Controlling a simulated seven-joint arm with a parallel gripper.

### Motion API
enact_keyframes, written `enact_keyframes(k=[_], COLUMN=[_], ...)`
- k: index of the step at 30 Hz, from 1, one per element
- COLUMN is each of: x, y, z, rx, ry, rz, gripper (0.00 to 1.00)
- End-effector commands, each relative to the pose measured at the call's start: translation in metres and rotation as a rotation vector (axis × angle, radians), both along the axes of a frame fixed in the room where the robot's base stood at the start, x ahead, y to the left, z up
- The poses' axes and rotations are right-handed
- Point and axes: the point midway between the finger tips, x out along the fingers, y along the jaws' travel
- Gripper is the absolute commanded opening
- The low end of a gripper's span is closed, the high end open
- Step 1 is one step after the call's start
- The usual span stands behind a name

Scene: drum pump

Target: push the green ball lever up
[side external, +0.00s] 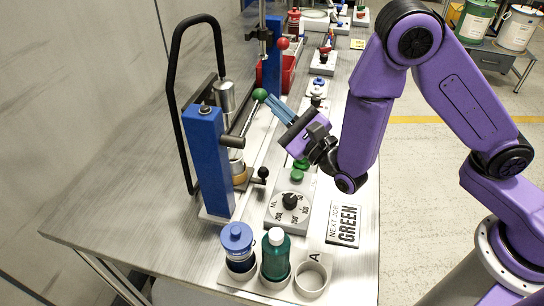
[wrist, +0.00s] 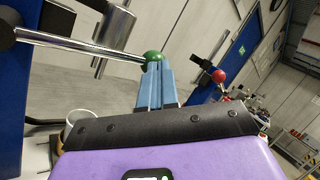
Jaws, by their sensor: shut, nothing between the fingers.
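The green ball (side external: 260,95) sits at the end of a thin metal lever rod (wrist: 85,45) on the near blue pump post (side external: 205,160). My gripper (side external: 270,102) is shut and empty, its blue fingers pointing up and left at the ball. In the wrist view, the green ball (wrist: 154,56) shows just beyond the fingertips (wrist: 155,66), which overlap its lower edge. The fingers appear to touch the ball or lie very close to it; I cannot tell which.
A black tube frame (side external: 176,95) stands behind the post. A dial box (side external: 290,202), a "NEXT JOB GREEN" sign (side external: 344,225), a blue-capped bottle (side external: 238,245) and a green bottle (side external: 276,255) stand nearer. A second pump with a red ball (side external: 283,43) is farther back.

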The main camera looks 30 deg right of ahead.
Motion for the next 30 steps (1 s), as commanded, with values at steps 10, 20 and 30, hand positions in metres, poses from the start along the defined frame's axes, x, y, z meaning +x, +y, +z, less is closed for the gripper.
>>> enact_keyframes(k=[10,20,30], x=[-0.007,-0.044,-0.075], y=[-0.004,-0.018,-0.026], z=[-0.007,-0.026,-0.036], rx=[0.000,0.000,0.000], ry=[0.007,0.004,0.004], rz=[-0.003,0.002,0.003], gripper=[0.00,0.00,0.00])
